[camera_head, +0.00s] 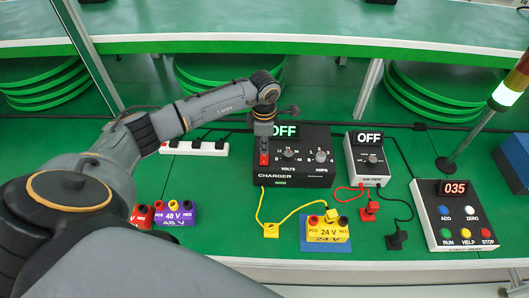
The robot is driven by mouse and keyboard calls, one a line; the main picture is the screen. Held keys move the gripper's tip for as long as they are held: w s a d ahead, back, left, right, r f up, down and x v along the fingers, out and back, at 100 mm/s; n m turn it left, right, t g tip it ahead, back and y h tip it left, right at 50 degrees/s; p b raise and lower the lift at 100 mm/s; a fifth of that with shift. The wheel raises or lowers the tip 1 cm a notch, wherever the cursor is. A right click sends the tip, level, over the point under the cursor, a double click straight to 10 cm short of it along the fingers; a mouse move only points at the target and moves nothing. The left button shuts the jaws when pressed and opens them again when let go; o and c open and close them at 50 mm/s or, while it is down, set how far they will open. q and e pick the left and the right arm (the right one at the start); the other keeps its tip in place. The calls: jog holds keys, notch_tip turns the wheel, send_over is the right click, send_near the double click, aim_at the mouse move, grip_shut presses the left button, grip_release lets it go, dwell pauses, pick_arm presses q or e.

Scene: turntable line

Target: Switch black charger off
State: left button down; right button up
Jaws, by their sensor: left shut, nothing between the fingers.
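The black charger (307,180) stands on the green table in the middle of the head view. It has two dials marked VOLTS and AMPS and a red switch (264,158) at its left. My left gripper (264,136) is shut and empty, pointing down at the charger's upper left, just above the red switch. I cannot tell whether it touches the switch. My right gripper is not in view.
A grey box (367,160) reading OFF stands to the right. A control panel (454,214) showing 035 and a lamp pole (478,137) are farther right. Yellow (328,229) and purple (175,215) battery blocks lie in front. Yellow, red and black cables cross the table.

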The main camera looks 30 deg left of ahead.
pick_arm(q)
jog(key=shift+r+p, duration=1.35)
jog(key=shift+r, duration=1.4)
jog(key=shift+f, duration=0.1)
